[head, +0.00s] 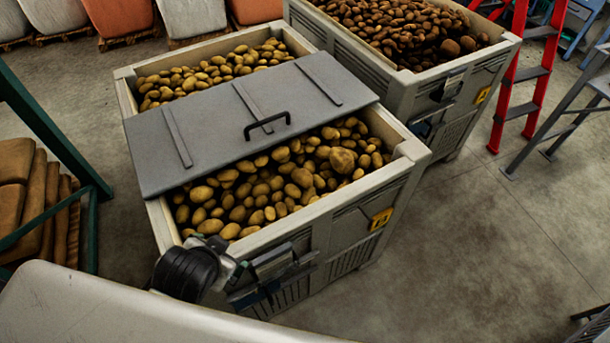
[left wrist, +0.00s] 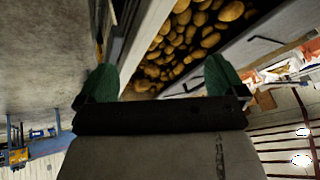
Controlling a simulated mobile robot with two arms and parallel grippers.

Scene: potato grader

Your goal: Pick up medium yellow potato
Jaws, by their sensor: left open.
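Yellow-brown potatoes of several sizes (head: 262,187) fill the near part of a grey crate (head: 408,176), in front of its grey lid (head: 225,105). Which one is the medium potato cannot be told. A larger pale one (head: 342,160) lies at the right. In the head view my left gripper (head: 236,272) is low at the crate's near left corner, partly hidden by its dark wrist. In the left wrist view the green fingers (left wrist: 162,80) are wide apart and empty, with potatoes (left wrist: 190,40) beyond them. My right gripper is not in view.
The lid's black handle (head: 267,124) stands up over the middle of the crate. A second crate (head: 435,85) of darker potatoes stands behind right, near a red ladder (head: 516,75). Sacks (head: 35,195) lie at the left.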

